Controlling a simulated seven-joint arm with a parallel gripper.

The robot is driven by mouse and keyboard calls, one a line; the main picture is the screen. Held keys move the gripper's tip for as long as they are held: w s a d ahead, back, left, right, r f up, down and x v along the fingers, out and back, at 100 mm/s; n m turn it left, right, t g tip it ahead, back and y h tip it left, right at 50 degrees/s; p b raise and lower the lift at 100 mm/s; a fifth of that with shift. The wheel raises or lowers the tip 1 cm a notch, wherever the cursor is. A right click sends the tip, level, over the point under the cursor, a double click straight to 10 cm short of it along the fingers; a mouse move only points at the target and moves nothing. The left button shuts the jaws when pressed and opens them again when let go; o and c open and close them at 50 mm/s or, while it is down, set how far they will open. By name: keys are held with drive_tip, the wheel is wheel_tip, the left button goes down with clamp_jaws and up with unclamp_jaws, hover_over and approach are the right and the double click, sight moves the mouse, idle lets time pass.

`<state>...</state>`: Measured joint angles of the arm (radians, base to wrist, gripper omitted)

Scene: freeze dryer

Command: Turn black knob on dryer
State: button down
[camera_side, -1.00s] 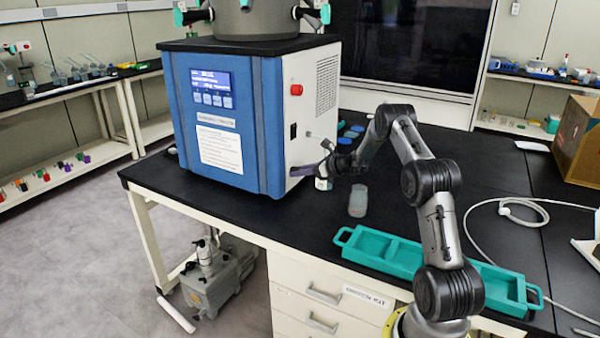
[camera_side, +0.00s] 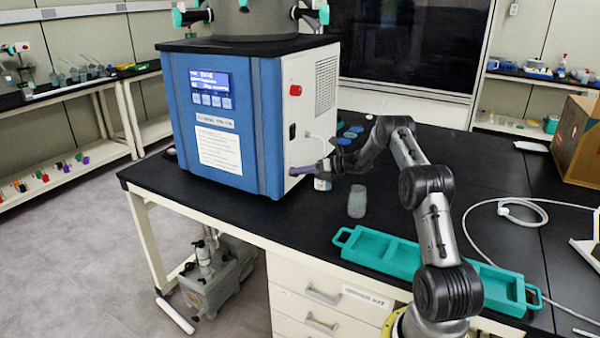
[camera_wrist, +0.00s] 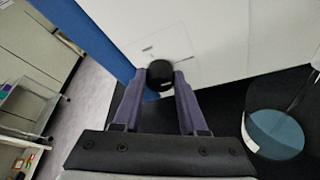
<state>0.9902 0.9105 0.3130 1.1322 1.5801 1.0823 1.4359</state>
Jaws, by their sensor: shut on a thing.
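The freeze dryer (camera_side: 225,120) is a blue and white box on the black bench, with a lit display on its front. The black knob (camera_wrist: 160,72) is on the lower part of its white side panel. In the wrist view the knob sits between the tips of my purple fingers, which are shut on it from both sides. My gripper (camera_side: 298,170) reaches the side panel from the right in the side view, where the fingers hide the knob. It also shows in the wrist view (camera_wrist: 162,82).
A small container (camera_side: 322,184) stands just under my gripper, and a translucent one (camera_side: 357,201) stands to its right. A teal tray (camera_side: 385,268) lies along the front of the bench. A red knob (camera_side: 295,90) is higher on the side panel. A white hose (camera_side: 505,210) lies at right.

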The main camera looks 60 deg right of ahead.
idle(0.3)
drive_tip(key=shift+c, duration=2.2)
unclamp_jaws()
drive_tip(key=shift+s, duration=0.1)
drive_tip(key=s+d+r, duration=0.1)
drive_tip(key=s+r, duration=0.3)
drive_tip(key=r, duration=0.4)
drive_tip(key=shift+s+r, duration=0.2)
drive_tip(key=shift+r, duration=0.15)
